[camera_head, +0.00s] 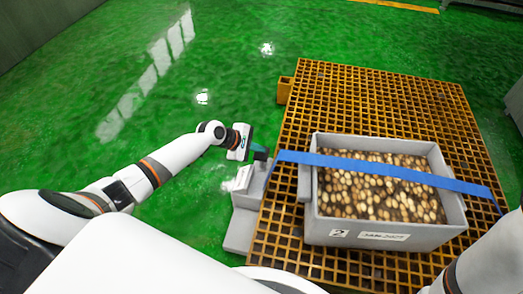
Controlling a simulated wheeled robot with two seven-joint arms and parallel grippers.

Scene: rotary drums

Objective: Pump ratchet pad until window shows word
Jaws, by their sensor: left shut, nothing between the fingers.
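A grey ratchet housing (249,207) stands at the left edge of the yellow grating. A small pale panel (242,179) shows on its upper left face; any word in a window there is too small to read. A dark green part (259,152) is at the top of the housing, and I cannot tell whether it is the pad. My left gripper (245,149) is shut and empty, right beside this green part; I cannot tell whether they touch. A blue strap (380,173) runs from near the housing across the crate. My right gripper is out of view.
A grey crate (390,235) full of brown, round pieces stands on the yellow grating (375,100). Its front bears labels. The green floor (200,60) is open to the left and behind. My right arm shows at the lower right.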

